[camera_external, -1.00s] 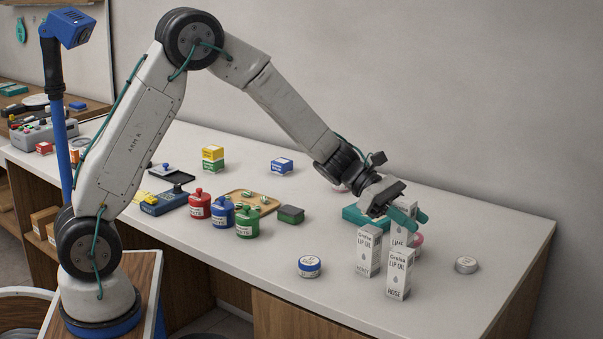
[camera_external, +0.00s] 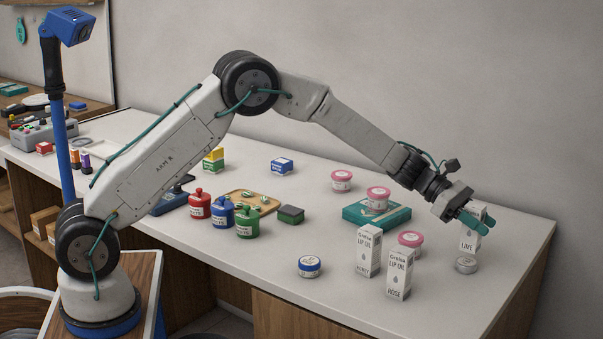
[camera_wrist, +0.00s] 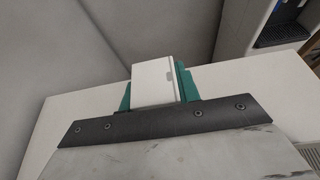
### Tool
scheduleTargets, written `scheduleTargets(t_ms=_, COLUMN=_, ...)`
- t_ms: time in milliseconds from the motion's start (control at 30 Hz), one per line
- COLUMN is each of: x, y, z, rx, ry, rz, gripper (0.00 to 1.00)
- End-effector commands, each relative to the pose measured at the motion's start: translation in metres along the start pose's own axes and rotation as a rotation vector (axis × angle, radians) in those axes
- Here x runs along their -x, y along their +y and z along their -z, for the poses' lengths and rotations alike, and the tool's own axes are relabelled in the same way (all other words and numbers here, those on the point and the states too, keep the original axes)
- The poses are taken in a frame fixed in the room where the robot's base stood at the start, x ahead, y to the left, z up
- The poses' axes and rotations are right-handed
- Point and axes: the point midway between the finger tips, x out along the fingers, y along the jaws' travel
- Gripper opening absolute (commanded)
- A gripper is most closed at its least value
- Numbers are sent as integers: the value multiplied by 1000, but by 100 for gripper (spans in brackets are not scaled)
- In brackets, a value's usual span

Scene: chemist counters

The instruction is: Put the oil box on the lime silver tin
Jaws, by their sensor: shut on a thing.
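My gripper (camera_external: 474,221) is shut on a white oil box (camera_external: 469,242) marked LIME, and holds it upright near the right end of the counter. In the wrist view the box (camera_wrist: 153,82) stands between the teal fingers. The small silver tin (camera_external: 466,266) sits on the counter just below and in front of the box in the picture. The tin's lid print is too small to read. I cannot tell whether the box touches the tin.
Two more white lip oil boxes, honey (camera_external: 368,250) and rose (camera_external: 399,273), stand left of the tin. A pink-lidded jar (camera_external: 410,242) is behind them. The counter right of the tin is clear.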

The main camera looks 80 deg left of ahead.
Motion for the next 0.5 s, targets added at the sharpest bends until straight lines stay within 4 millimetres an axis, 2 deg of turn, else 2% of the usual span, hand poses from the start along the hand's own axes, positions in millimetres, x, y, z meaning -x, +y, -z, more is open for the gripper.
scheduleTargets(t_ms=100, x=-7, y=0, z=18, rx=4, ry=3, rz=1, gripper=10)
scheduleTargets(t_ms=200, x=-10, y=0, z=27, rx=2, ry=1, rz=0, gripper=10)
scheduleTargets(t_ms=500, x=-11, y=0, z=29, rx=1, ry=1, rz=0, gripper=10)
